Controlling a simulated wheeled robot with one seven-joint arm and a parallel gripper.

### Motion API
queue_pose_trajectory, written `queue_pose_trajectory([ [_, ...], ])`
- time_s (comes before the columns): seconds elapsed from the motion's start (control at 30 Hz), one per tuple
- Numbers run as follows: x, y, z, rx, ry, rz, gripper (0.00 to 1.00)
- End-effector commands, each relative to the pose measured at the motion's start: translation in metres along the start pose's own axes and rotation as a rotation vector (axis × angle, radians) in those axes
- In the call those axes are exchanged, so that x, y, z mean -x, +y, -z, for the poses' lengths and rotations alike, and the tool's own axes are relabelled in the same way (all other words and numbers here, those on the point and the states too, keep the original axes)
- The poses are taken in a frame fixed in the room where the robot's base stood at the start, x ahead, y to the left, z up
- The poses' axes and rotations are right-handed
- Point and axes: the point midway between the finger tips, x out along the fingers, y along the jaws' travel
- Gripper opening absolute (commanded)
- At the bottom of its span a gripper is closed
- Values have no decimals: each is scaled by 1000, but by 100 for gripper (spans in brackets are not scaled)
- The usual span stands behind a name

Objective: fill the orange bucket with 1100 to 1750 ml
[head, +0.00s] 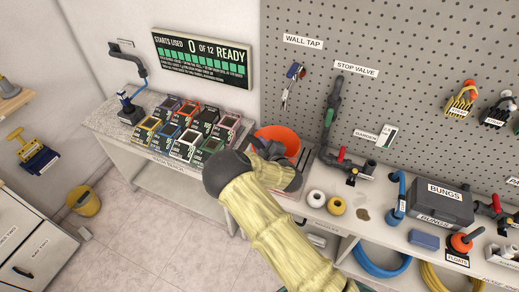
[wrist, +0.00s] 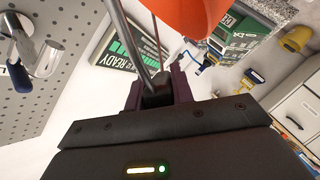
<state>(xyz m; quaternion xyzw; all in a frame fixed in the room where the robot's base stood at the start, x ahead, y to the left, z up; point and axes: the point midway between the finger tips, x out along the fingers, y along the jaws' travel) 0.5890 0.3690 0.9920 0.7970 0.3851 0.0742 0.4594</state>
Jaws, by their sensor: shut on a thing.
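The orange bucket (head: 280,138) shows in the head view behind my arm, by the pegboard wall; my arm hides its lower part. In the wrist view, part of the orange bucket (wrist: 190,14) is at the top. My gripper (wrist: 157,95) is shut on a dark grip with thin metal rods running up from it, which looks like the bucket's handle. In the head view my wrist hides the fingertips. The bucket's inside and any water level cannot be made out.
Several labelled boxes (head: 187,145) stand on the bench left of the bucket. White and yellow rolls (head: 336,205) and a black bungs case (head: 440,203) lie to the right. A yellow bucket (head: 84,201) stands on the floor at left.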

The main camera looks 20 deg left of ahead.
Motion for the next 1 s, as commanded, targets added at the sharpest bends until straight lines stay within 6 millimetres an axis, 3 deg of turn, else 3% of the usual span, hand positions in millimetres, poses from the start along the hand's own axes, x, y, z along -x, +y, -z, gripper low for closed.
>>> queue_pose_trajectory([
  [0.97,-3,-5,-6,0,0,-2,0],
  [1.0,-3,-6,-6,0,0,-2,25],
])
